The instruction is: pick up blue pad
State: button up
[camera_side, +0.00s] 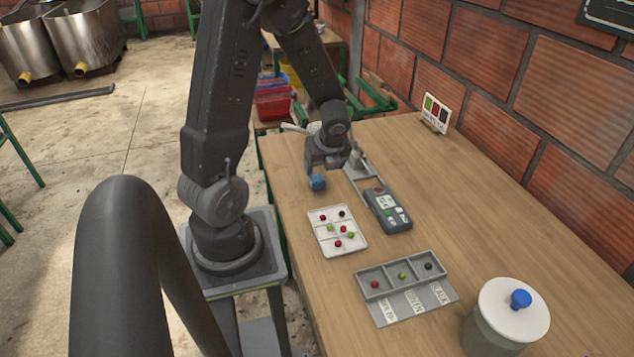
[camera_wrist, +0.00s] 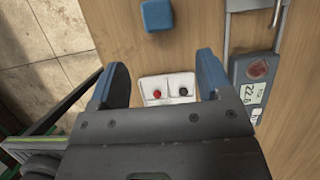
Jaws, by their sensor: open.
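The blue pad (camera_wrist: 157,15) is a small blue block on the wooden table at the top of the wrist view, ahead of the gap between my fingers. In the side view a small blue shape (camera_side: 317,182) shows just below my gripper, beyond the white tray; it appears to be the pad, but I cannot tell whether the gripper touches it there. My gripper (camera_wrist: 160,72) is open, with its two blue-grey fingers wide apart and nothing between them. It also shows in the side view (camera_side: 325,158), low over the table.
A white tray (camera_side: 325,246) holds red, green and black beads. A grey meter (camera_side: 387,210) lies beside it, with a metal bracket behind. A three-compartment sorter (camera_side: 388,312) and a lidded jar (camera_side: 498,310) with a blue knob stand nearer the camera.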

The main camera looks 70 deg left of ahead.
aim_at(319, 182)
jog(key=shift+x, duration=4.55)
jog(key=shift+s+d, duration=0.1)
jog(key=shift+d, duration=0.05)
jog(key=shift+c, duration=0.3)
jog(key=c, duration=0.9)
